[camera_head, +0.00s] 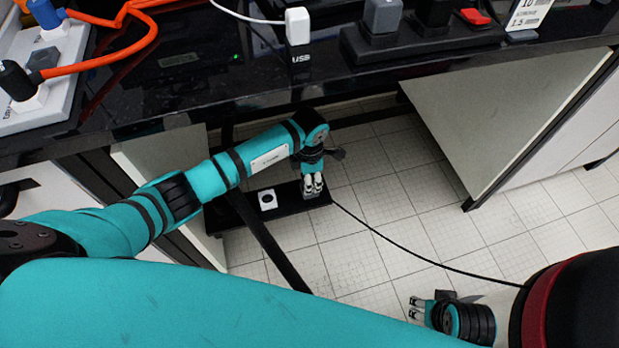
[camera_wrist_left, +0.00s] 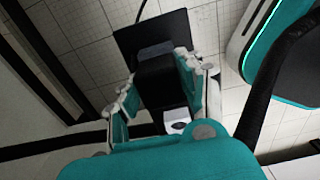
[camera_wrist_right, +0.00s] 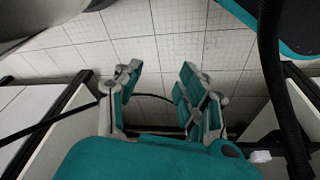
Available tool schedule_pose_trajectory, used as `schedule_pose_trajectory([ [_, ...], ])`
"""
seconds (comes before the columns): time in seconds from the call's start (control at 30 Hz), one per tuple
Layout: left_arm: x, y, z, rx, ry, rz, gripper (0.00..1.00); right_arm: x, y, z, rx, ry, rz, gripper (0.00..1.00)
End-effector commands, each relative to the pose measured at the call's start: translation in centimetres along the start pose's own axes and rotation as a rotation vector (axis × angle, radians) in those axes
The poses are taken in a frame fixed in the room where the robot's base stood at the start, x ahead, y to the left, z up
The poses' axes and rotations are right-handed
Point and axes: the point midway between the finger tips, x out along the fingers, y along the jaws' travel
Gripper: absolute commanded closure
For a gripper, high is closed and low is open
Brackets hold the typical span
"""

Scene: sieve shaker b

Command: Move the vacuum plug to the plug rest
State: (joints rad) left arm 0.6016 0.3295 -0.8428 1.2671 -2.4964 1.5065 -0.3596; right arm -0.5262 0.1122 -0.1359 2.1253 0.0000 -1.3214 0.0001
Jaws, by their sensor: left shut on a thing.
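My left gripper (camera_head: 313,186) reaches below the counter and is shut on the black vacuum plug (camera_wrist_left: 160,80), whose blocky body shows between the fingers in the left wrist view. The plug is mostly hidden by the gripper in the head view. A black cord (camera_head: 420,256) runs from near the gripper to the lower right. A black board (camera_head: 290,206) lies under the gripper; whether the plug touches it I cannot tell. On the board, left of the gripper, is a white square piece with a dark round centre (camera_head: 267,199); whether it is the plug rest is unclear. My right gripper (camera_wrist_right: 155,95) is open and empty.
The dark counter (camera_head: 210,95) hangs above the left arm. On it are an orange cable (camera_head: 110,55), a white USB plug (camera_head: 297,27) and a black power strip (camera_head: 420,38). A cabinet side (camera_head: 510,110) stands at right. Tiled floor (camera_head: 390,215) is open around the board.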

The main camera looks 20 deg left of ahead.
Motion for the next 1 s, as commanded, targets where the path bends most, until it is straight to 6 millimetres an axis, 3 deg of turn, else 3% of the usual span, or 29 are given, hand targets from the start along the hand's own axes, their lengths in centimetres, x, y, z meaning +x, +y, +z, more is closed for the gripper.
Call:
schedule_pose_trajectory([
  [1.0, 0.7, 0.0, 0.0, 0.0, 0.0, 0.001, 1.0, -1.8, 0.0, 0.1, 0.003, 0.0, 0.001, 0.6],
])
